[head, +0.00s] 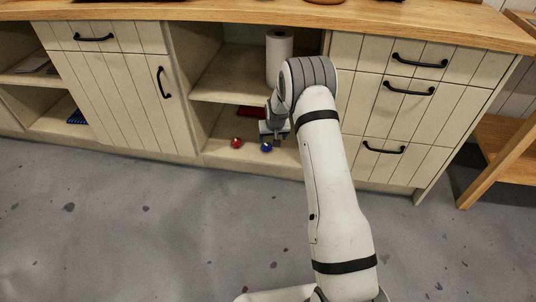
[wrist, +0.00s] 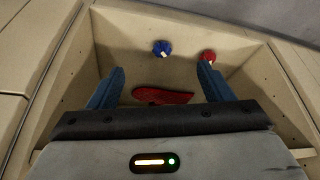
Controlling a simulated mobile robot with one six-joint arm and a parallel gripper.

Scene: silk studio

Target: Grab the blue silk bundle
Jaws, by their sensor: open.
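The blue silk bundle (head: 266,147) is a small blue lump with a pale tag or tie, on the floor of the lower open cubby, near its front edge. In the wrist view the blue bundle (wrist: 161,47) lies beyond the fingertips, roughly centred between them. My gripper (wrist: 160,78) is open, with its two blue fingers wide apart and nothing held between them. In the head view my gripper (head: 274,133) is inside the cubby opening, just behind and above the blue bundle, partly hidden by my arm.
A similar red bundle (head: 236,143) lies beside the blue one, also in the wrist view (wrist: 208,56). Cubby walls stand close on both sides. A white paper roll (head: 279,56) stands on the shelf above.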

